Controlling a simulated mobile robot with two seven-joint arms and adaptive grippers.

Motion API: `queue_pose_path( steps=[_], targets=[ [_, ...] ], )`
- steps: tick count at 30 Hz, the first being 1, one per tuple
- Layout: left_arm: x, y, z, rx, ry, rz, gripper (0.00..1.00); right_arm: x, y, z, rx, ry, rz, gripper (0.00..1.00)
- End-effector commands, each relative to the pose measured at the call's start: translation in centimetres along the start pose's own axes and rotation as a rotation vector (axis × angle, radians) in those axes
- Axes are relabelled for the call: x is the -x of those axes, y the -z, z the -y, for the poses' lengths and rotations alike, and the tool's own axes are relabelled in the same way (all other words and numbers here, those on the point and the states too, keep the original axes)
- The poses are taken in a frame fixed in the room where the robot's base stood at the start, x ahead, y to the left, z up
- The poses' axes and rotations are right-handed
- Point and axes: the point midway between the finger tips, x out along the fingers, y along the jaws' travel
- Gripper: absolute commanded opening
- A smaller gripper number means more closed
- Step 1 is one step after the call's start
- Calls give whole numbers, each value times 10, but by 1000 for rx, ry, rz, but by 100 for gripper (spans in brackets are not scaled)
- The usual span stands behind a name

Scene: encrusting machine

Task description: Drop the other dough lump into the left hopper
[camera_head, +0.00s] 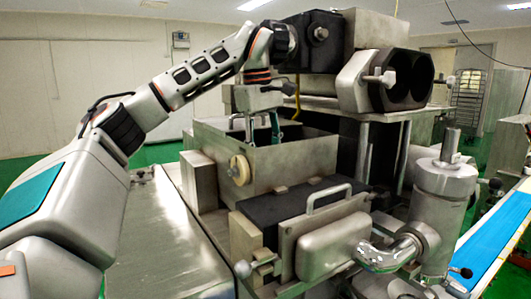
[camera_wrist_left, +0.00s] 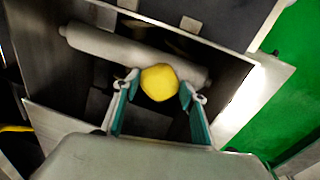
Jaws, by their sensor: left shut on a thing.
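A yellow dough lump (camera_wrist_left: 159,82) is held between the two fingertips of my left gripper (camera_wrist_left: 160,88) in the left wrist view. The gripper is over the open left hopper (camera_wrist_left: 70,125), a square metal box with a pale roller (camera_wrist_left: 105,45) across its inside. In the head view the hopper (camera_head: 290,157) stands at the middle, and my left gripper (camera_head: 262,130) points down into its opening from above. The fingertips and the dough are hidden there behind the hopper's front wall. My right gripper is not in view.
A machine head with two dark round openings (camera_head: 405,80) stands right of the hopper. A metal cylinder (camera_head: 445,190) and a blue conveyor belt (camera_head: 500,225) are further right. A flat metal surface (camera_head: 170,235) lies left of the machine.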

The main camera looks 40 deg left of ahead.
Motion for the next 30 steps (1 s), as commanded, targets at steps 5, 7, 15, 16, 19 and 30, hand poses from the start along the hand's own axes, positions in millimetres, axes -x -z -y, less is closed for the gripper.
queue_pose_path(
  steps=[5,7,15,16,19,30],
  targets=[
    [-2,0,0,0,-1,-1,18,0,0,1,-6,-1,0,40],
    [-2,0,0,0,-1,-2,18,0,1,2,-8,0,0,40],
    [-7,0,1,1,-1,-3,18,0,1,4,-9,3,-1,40],
    [-8,0,1,1,-1,-3,18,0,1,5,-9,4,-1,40],
    [-10,0,1,0,-1,-3,18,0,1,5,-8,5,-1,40],
    [-14,0,2,1,-1,-2,49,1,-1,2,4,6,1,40]
  ],
)
